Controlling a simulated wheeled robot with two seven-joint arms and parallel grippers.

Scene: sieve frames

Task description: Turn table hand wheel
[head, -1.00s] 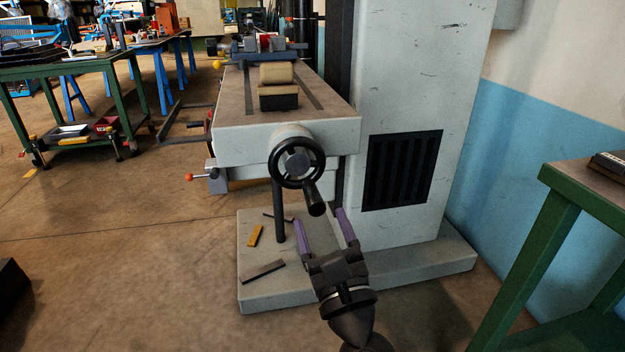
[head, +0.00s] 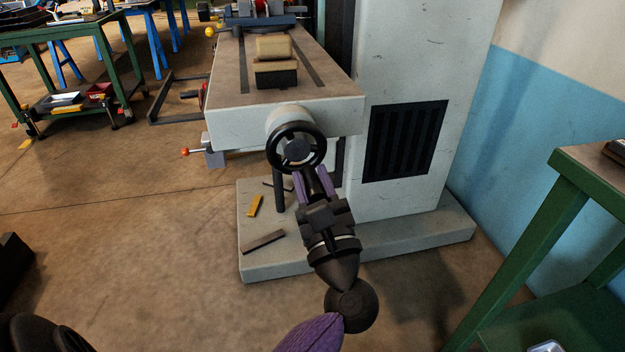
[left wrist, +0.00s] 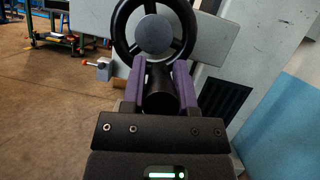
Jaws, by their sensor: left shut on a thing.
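The black hand wheel (head: 297,147) sits on the front end of the grey machine table (head: 240,122). It also shows in the left wrist view (left wrist: 153,33), with a round grey hub and dark spokes. Its black handle (left wrist: 160,92) sticks out from the lower rim towards me. My left gripper (head: 314,182) has its purple fingers on both sides of this handle, shut on it; the same fingers show in the left wrist view (left wrist: 161,80). The fingers and gripper body hide much of the handle in the head view. My right gripper is not in view.
A block (head: 275,60) lies on the machine table. The machine's column (head: 410,60) stands right of the wheel, above a wide base (head: 300,258) with loose bars on it. A green bench (head: 555,190) stands at right. The floor at left is mostly clear.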

